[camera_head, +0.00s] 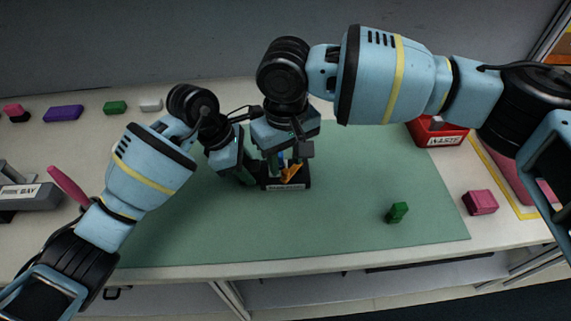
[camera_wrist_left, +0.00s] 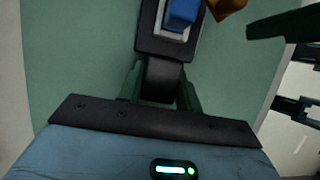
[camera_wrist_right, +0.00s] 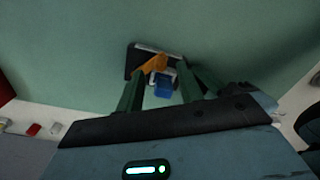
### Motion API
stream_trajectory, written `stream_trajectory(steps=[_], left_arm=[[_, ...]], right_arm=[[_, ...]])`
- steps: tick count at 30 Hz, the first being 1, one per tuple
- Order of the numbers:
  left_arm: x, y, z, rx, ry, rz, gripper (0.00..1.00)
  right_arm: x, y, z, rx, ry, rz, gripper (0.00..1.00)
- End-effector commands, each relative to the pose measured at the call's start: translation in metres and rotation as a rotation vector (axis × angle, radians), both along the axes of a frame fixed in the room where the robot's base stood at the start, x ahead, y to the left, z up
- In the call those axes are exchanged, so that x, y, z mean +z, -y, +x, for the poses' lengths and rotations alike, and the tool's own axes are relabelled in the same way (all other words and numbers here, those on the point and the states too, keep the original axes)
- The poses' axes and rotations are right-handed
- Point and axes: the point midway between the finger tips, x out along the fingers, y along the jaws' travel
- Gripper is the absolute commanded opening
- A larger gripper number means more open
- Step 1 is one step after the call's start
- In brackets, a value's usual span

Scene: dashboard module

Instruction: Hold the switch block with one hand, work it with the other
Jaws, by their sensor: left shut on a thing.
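The switch block (camera_head: 288,187) is a black box with a pale label on its front, standing on the green mat (camera_head: 330,238). It carries an orange lever (camera_head: 292,172) and a blue rocker (camera_wrist_right: 163,86). My left gripper (camera_wrist_left: 162,82) is shut on a black tab at the block's end; the blue rocker in its pale frame also shows in the left wrist view (camera_wrist_left: 182,14). My right gripper (camera_wrist_right: 160,92) is open above the block, its fingers apart with the rocker and lever showing between them. Whether a finger touches either is unclear. My right arm partly hides the block in the head view.
A red waste bin (camera_head: 437,133) stands at the right back. A small green piece (camera_head: 397,212) lies on the mat, and a pink block (camera_head: 480,202) right of it. Purple (camera_head: 63,113) and green (camera_head: 115,107) blocks lie back left. The mat's front is clear.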

Motion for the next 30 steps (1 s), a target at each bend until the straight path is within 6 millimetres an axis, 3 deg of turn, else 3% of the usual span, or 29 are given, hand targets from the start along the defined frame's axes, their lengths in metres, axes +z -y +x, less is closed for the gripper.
stream_trajectory(steps=[6, 17, 26, 30], left_arm=[[0.0, 0.0, 0.0, 0.0, -0.001, 0.0, 0.0], [0.0, 0.0, 0.0, 0.0, -0.001, 0.0, 0.0], [0.0, 0.0, 0.0, 0.0, -0.001, 0.0, 0.0], [0.0, 0.0, 0.0, 0.0, -0.001, 0.0, 0.0]], right_arm=[[-0.022, 0.0, 0.0, 0.0, -0.001, 0.0, 0.37], [-0.027, 0.0, 0.0, 0.0, 0.0, 0.0, 0.37], [-0.026, 0.0, 0.0, 0.0, 0.0, 0.0, 0.0], [-0.026, 0.0, 0.0, 0.001, 0.0, 0.0, 0.0]])
